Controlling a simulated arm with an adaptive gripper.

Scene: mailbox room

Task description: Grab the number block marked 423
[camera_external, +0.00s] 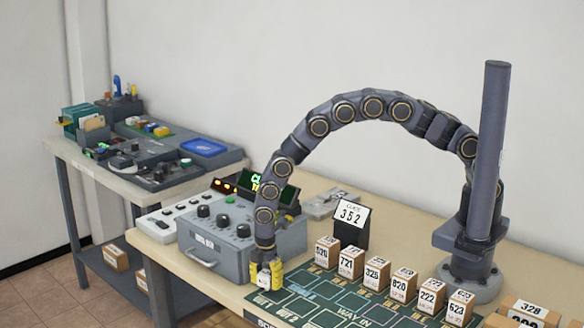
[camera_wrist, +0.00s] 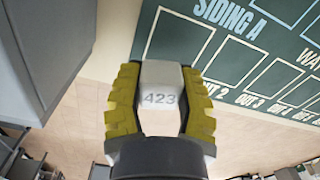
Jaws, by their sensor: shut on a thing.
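The block marked 423 (camera_wrist: 160,99) is pale and sits between the yellow ribbed fingers of my gripper (camera_wrist: 160,95) in the wrist view. Its number faces the camera, and both fingers press on its sides. In the external view my gripper (camera_external: 266,276) points down at the left end of the green mat, close to the table's front edge. The block is mostly hidden by the fingers there. I cannot tell whether it touches the surface.
A row of several numbered blocks (camera_external: 376,272) stands along the back of the green mat (camera_external: 352,298). Behind it is a card reading 352 (camera_external: 351,219). A grey control box (camera_external: 232,250) stands just left of my gripper. More blocks (camera_external: 528,312) lie at the lower right.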

